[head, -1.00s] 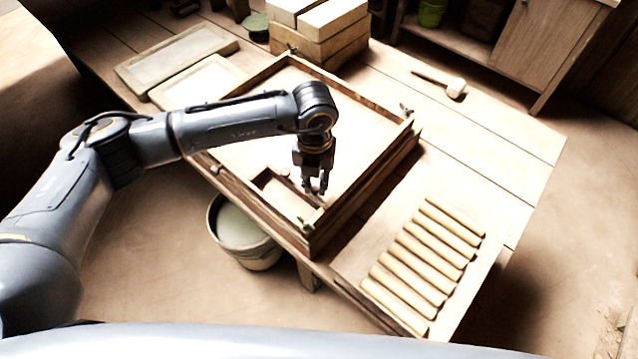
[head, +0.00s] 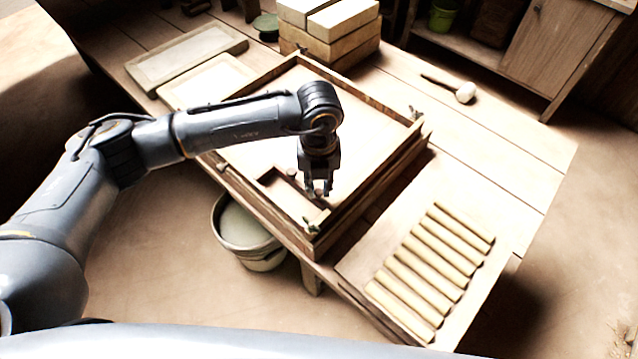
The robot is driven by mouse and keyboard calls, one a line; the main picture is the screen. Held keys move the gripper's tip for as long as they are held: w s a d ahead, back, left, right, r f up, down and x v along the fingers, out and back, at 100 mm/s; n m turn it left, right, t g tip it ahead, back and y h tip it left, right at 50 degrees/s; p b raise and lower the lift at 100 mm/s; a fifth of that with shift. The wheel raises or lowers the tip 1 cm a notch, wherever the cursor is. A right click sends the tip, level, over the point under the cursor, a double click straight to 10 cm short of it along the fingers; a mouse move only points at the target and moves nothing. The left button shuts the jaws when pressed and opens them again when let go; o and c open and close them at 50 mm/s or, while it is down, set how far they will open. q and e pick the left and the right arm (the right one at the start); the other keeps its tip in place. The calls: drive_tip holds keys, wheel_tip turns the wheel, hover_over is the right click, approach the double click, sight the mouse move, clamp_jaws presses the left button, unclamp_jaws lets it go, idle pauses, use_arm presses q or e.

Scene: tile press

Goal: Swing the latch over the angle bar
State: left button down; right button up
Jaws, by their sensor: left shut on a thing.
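The angle bar (head: 284,174) is a thin L-shaped wooden piece lying inside the front corner of a square wooden frame (head: 262,204). My left gripper (head: 318,192) points straight down at the bar's right leg, its fingers shut on the bar, though the contact is small and partly hidden by the fingers. A small greenish latch (head: 313,227) sits on the frame's front corner, just below the fingertips in the picture and apart from them. Whether the latch lies over the bar is too small to tell. My right gripper is not in view.
A board with several rounded slats (head: 432,262) lies at the table's right. A bucket (head: 246,236) stands on the floor below the front edge. Wooden blocks (head: 330,28) and a mallet (head: 464,93) are at the back. Flat trays (head: 190,55) lie behind my left arm.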

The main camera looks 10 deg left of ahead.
sight(318, 191)
use_arm(q)
drive_tip(key=c, duration=1.3)
unclamp_jaws()
wheel_tip(318, 191, up, 12)
drive_tip(key=shift+r, duration=0.1)
